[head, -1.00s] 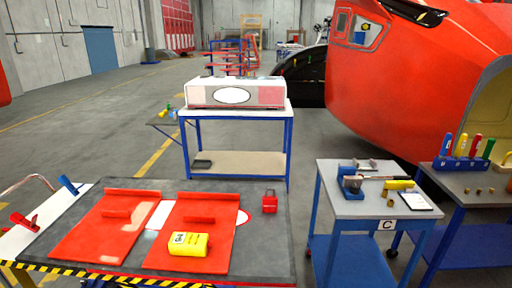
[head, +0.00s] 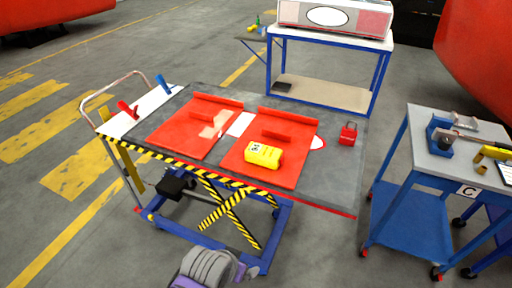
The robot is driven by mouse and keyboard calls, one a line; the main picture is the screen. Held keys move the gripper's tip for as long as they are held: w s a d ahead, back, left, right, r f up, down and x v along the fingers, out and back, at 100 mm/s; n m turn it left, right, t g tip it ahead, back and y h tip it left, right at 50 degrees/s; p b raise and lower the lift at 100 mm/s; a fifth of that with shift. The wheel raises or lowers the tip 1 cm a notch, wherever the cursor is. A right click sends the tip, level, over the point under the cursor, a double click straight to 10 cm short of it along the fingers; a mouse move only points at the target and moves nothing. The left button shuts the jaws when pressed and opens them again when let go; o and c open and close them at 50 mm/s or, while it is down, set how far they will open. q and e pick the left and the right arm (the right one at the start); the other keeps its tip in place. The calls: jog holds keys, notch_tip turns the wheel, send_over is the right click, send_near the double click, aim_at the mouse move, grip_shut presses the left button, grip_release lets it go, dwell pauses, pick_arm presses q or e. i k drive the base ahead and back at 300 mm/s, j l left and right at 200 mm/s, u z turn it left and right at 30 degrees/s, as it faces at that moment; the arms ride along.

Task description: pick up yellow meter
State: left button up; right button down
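The yellow meter (head: 264,155) is a small box-shaped device with a pale label on its left end. It lies on the right one of two red panels (head: 285,177) on the dark grey top of a lift table (head: 330,190). Nothing covers it and nothing holds it.
A red padlock-like item (head: 348,133) sits right of the panels. Red (head: 127,109) and blue (head: 162,84) clamps are at the table's left end. A blue cart (head: 408,215) with tools stands right, across a floor gap. A white-topped bench (head: 330,38) stands behind.

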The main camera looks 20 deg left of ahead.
aim_at(266, 156)
jog(key=i+l, duration=0.1)
jog(key=l, duration=0.2)
jog(key=l+u, duration=0.35)
jog(key=i+l+u, duration=0.1)
jog(key=l+u, duration=0.2)
jog(key=u, duration=1.1)
jog(key=i, duration=0.45)
